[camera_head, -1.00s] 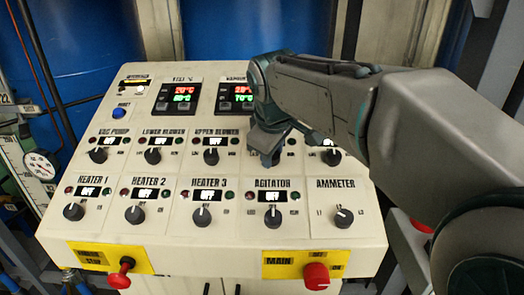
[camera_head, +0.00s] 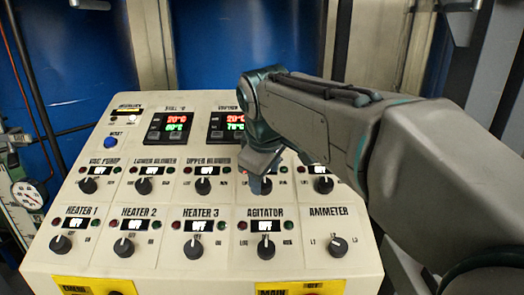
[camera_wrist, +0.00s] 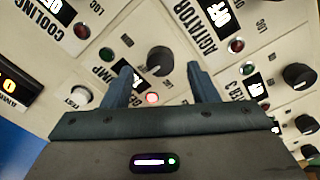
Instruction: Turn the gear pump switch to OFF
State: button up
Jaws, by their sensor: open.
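The gear pump switch (camera_wrist: 160,61), a round black knob, shows in the wrist view just past my fingertips, near the gap between them. A lit red lamp (camera_wrist: 152,98) shows between the fingers, and a green lamp (camera_wrist: 105,53) is at upper left. My gripper (camera_wrist: 160,80) is open and empty. In the head view, my gripper (camera_head: 258,180) covers the gear pump section, above the agitator knob (camera_head: 266,249).
The sloped white panel (camera_head: 210,283) carries several similar knobs close together, including the upper blower knob (camera_head: 204,187) and the ammeter knob (camera_head: 338,247). Two temperature displays (camera_head: 170,127) stand above. Blue drums (camera_head: 60,50) are behind the panel.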

jog(key=v, duration=1.1)
